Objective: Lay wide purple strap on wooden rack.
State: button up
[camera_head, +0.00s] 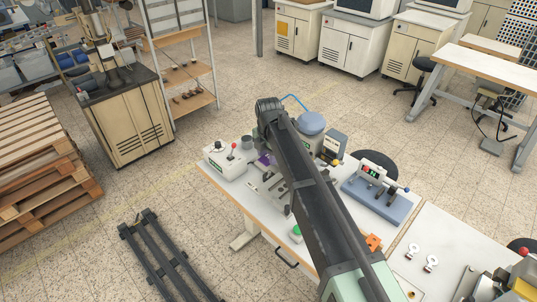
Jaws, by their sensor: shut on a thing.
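A small purple patch (264,159), likely the purple strap, shows on or just above the white worktable (228,190), at the left edge of my arm. Most of it is hidden, so I cannot tell its width or whether it is held. My arm rises from the bottom right over the table and covers its middle. My gripper is hidden behind the arm. A rack with wooden shelves (186,72) and metal posts stands at the back left, apart from the table. Small items lie on its shelves.
A white box with a red-knobbed lever (226,160) and a blue-grey device (376,191) stand on the table. A beige cabinet (125,125) is beside the rack. Wooden pallets (40,160) are stacked at left. Tiled floor lies open between table and rack.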

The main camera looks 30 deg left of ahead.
jog(key=shift+r+p, duration=0.5)
jog(key=shift+r, duration=0.2)
notch_tip(320, 180, up, 3)
jog(key=p, duration=0.3)
jog(key=shift+r, duration=0.1)
jog(key=shift+f, duration=0.2)
